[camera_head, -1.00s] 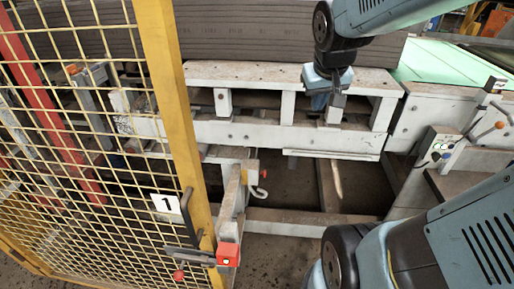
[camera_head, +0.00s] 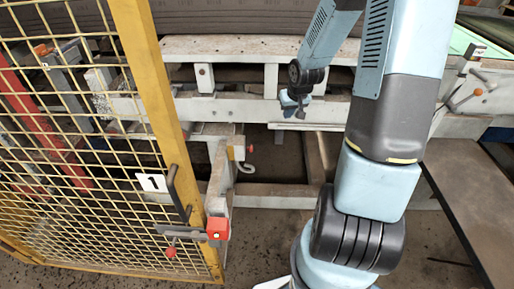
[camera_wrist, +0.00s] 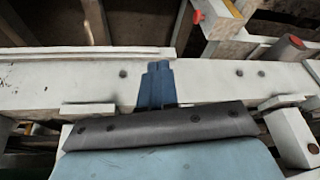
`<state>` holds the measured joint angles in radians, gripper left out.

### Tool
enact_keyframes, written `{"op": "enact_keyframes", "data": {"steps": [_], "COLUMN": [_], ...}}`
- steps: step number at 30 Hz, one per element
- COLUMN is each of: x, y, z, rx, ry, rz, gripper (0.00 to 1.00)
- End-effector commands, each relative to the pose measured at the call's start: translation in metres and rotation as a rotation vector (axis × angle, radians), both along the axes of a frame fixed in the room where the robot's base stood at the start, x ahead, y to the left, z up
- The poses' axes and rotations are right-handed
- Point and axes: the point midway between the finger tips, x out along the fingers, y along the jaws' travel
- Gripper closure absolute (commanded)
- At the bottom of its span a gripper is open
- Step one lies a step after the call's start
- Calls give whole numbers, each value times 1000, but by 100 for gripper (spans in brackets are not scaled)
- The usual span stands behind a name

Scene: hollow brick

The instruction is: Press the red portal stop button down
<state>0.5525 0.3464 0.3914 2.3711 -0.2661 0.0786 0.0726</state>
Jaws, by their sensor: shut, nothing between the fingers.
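A small red knob (camera_head: 249,148) sits on the side of a yellow box (camera_head: 239,153), below the white beam. In the wrist view the red knob (camera_wrist: 198,16) sticks out from the yellow-edged box (camera_wrist: 228,8), ahead and right of my fingers. Another red knob (camera_head: 170,252) hangs at the gate latch, near a red box (camera_head: 217,228). No readable label shows which is the portal stop. My gripper (camera_head: 299,111) is shut and empty at the white beam, right of the yellow box. Its blue fingers (camera_wrist: 157,72) show in the wrist view, apart from the knob.
A yellow mesh gate (camera_head: 85,150) with a thick post (camera_head: 160,95) stands at the left. The white beam (camera_head: 225,106) runs across behind and below my gripper. A dark tabletop (camera_head: 475,205) is at the right. Bare floor (camera_head: 265,235) shows in front.

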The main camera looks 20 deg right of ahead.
Motion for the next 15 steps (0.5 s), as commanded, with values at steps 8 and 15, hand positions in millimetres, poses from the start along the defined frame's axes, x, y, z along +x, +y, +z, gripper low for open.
{"op": "enact_keyframes", "data": {"steps": [8,15], "x": [17,28], "y": [0,7], "z": [-79,-132], "rx": [151,291], "ry": [-25,-74], "rz": [-24,-64], "gripper": [100,100]}}
